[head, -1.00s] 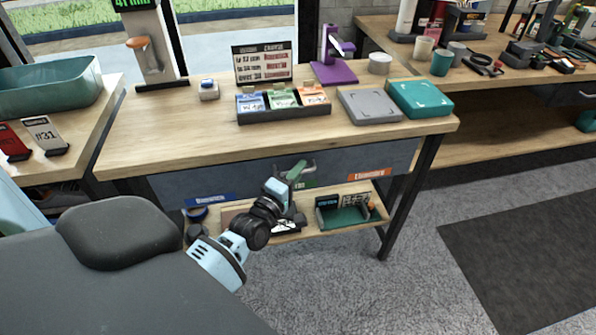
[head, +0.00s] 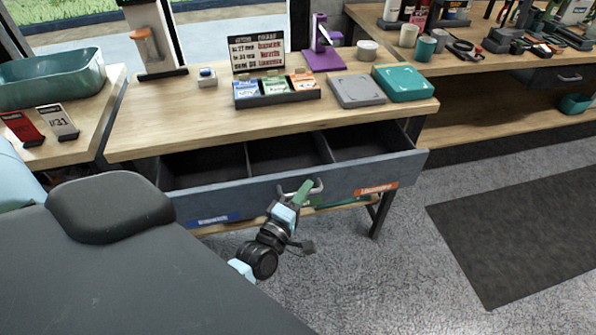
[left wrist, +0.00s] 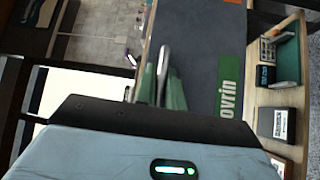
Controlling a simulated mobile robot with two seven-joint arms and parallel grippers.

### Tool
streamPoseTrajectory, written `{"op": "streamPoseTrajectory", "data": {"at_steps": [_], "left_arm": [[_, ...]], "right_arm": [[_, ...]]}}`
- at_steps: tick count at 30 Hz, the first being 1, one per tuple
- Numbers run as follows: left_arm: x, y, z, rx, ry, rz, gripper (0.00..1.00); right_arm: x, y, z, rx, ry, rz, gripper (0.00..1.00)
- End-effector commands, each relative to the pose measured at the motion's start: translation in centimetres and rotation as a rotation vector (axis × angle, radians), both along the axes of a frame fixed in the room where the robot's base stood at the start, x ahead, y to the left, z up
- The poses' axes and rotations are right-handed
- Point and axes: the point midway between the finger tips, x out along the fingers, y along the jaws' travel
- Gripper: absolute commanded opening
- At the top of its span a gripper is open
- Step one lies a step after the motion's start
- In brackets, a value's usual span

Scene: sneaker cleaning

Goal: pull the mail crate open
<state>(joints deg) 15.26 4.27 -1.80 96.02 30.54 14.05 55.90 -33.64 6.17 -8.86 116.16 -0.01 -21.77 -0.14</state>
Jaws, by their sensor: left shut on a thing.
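The mail crate (head: 350,182) is a grey-blue drawer under the wooden table. It stands pulled out, with three dark, empty-looking compartments showing. Its front has a blue label (head: 214,219) at left and an orange label (head: 376,188) at right. In the left wrist view its front (left wrist: 205,45) carries a green label (left wrist: 230,95) ending in "ovrin". My left gripper (head: 303,190) is shut on the crate's metal handle (head: 319,186) at the middle of the front. Its fingers also show in the left wrist view (left wrist: 158,88). My right gripper is in neither view.
The tabletop holds a card tray (head: 276,91), a grey box (head: 356,91), a teal box (head: 403,83) and a purple stand (head: 322,50). A lower shelf (left wrist: 277,97) holds several items. The carpet (head: 400,260) in front is clear.

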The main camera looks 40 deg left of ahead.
Motion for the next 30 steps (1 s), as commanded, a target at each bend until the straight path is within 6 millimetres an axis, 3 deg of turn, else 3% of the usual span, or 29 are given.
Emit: {"op": "streamPoseTrajectory", "data": {"at_steps": [6, 12, 18, 29, 30], "left_arm": [[-3.6, -4.3, 0.5, 0.0, -0.005, 0.0, 0.0], [-5.8, -6.8, 0.3, 0.003, -0.006, 0.002, 0.0], [-6.7, -7.9, 0.3, 0.003, -0.006, 0.002, 0.0], [-6.8, -8.0, 0.2, 0.003, -0.007, 0.001, 0.0], [-6.8, -8.0, 0.2, 0.003, -0.007, 0.001, 0.13]], "right_arm": [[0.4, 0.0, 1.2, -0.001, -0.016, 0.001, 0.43], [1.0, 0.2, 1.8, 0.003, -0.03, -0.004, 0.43], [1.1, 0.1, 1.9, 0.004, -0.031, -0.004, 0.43], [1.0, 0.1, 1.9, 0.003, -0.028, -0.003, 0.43], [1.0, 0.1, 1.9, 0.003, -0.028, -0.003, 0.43]]}}
